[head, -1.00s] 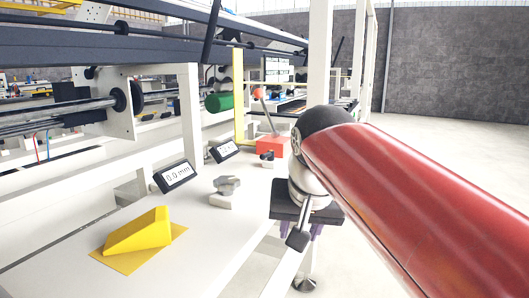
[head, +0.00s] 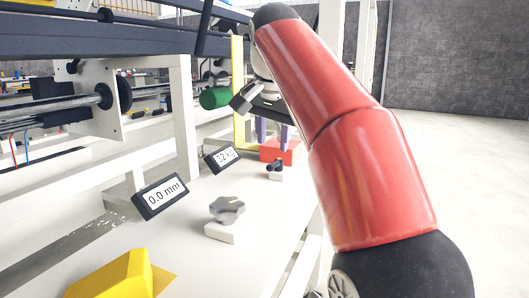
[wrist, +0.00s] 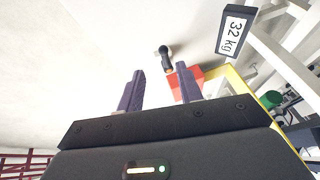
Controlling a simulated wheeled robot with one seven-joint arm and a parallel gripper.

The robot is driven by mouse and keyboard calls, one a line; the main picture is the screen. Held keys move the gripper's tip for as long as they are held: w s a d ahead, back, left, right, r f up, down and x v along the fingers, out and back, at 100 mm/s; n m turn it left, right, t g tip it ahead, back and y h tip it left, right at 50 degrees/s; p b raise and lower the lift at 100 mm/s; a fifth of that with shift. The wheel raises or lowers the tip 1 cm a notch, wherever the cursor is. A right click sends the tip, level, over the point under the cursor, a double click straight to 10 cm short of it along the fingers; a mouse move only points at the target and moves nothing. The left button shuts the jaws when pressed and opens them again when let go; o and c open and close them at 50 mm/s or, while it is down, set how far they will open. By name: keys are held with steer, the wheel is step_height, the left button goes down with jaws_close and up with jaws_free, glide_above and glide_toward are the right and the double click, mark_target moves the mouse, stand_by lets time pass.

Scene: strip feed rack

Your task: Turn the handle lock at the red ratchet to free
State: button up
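The red ratchet block (head: 292,152) stands on the white bench in the head view, partly behind my gripper's fingers; it shows between and behind the fingers in the wrist view (wrist: 174,86). Just in front of it is a small black handle lock (head: 275,164) on a light base. In the wrist view the lock (wrist: 165,56) lies just beyond the fingertips, roughly between them. My gripper (head: 273,146) is open, its two purple fingers (wrist: 161,70) apart with nothing between them, pointing down near the block. The ratchet's lever is hidden in the head view.
A grey star knob (head: 227,209) and a yellow wedge (head: 118,276) sit nearer on the bench. Two displays, "0.0 mm" (head: 160,196) and "32 kg" (head: 222,158), stand to the left. A yellow post (head: 238,90) rises behind the ratchet.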

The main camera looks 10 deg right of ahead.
mark_target(271, 164)
steer(key=b+x, duration=0.1)
steer(key=x, duration=0.3)
steer(key=b+x, duration=0.1)
steer(key=x, duration=0.3)
steer(key=shift+w+r+b, duration=0.15)
steer(key=shift+w+b, duration=0.15)
steer(key=shift+w, duration=0.15)
jaws_close()
